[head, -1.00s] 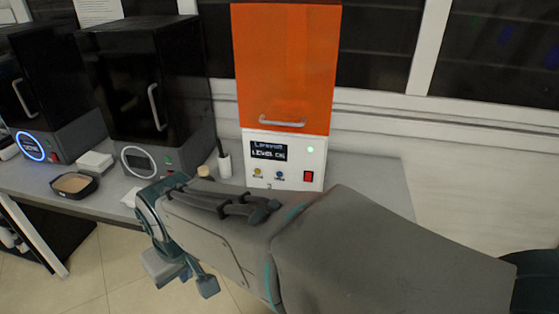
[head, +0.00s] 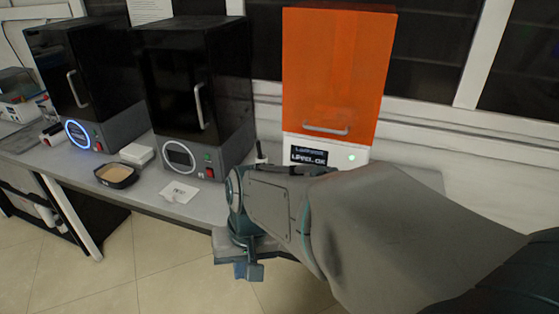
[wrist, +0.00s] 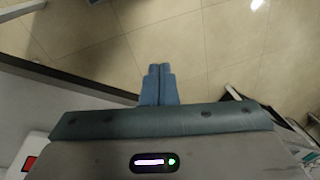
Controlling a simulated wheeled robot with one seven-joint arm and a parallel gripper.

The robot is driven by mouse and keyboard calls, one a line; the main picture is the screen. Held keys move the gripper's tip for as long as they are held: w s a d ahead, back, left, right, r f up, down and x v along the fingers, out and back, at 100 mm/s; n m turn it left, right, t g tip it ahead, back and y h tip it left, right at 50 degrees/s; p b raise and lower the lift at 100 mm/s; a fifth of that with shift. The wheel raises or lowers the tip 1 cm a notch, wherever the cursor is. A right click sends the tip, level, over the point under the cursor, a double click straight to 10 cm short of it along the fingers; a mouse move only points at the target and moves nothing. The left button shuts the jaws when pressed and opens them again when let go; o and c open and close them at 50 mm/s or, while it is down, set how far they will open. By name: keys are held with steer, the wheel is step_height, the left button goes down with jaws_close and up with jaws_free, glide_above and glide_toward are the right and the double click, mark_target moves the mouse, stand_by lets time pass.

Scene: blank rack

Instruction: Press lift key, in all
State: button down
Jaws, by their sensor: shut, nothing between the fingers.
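A machine with an orange cover (head: 335,75) stands on the bench, its white front panel (head: 376,154) below the cover. Its small dark display (head: 309,156) seems to read "LEVEL OK", and a green light glows to its right. My arm hides the lower panel in the head view, so no lift key can be picked out. In the wrist view a red switch (wrist: 30,163) on a white panel shows at the lower left corner. My gripper (head: 250,272) hangs in front of the bench edge, over the floor. In the wrist view its blue fingers (wrist: 158,72) are together and empty.
Two black-doored machines (head: 195,90) (head: 85,75) stand to the left. A black tray (head: 117,175), a white box (head: 137,154) and a white card (head: 179,192) lie on the bench (head: 205,200). Open tiled floor (head: 165,270) lies in front.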

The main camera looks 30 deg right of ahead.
steer(key=w+d+f+m+t+y+p, duration=0.1)
steer(key=w+d+m+t+y+p, duration=0.15)
steer(key=w+m+y, duration=0.55)
steer(key=w+d+f+m+t+y+p, duration=0.1)
steer(key=w+m+t+y+p, duration=0.25)
steer(key=m, duration=0.95)
steer(key=w+d+f+m+t+h+p, duration=0.1)
steer(key=d+f+m+t+h, duration=0.3)
steer(key=d+m+h, duration=0.3)
steer(key=w+d+f+m+t+h+p, duration=0.1)
steer(key=d+f+m+t+h, duration=0.3)
steer(key=d+m, duration=0.9)
steer(key=d+t+h, duration=0.1)
steer(key=d+h, duration=0.2)
steer(key=d, duration=0.1)
steer(key=shift+w+f, duration=0.2)
steer(key=shift+w, duration=0.15)
steer(key=shift+p, duration=0.3)
steer(key=w+d, duration=0.5)
steer(key=d, duration=0.1)
steer(key=shift+w+d, duration=0.35)
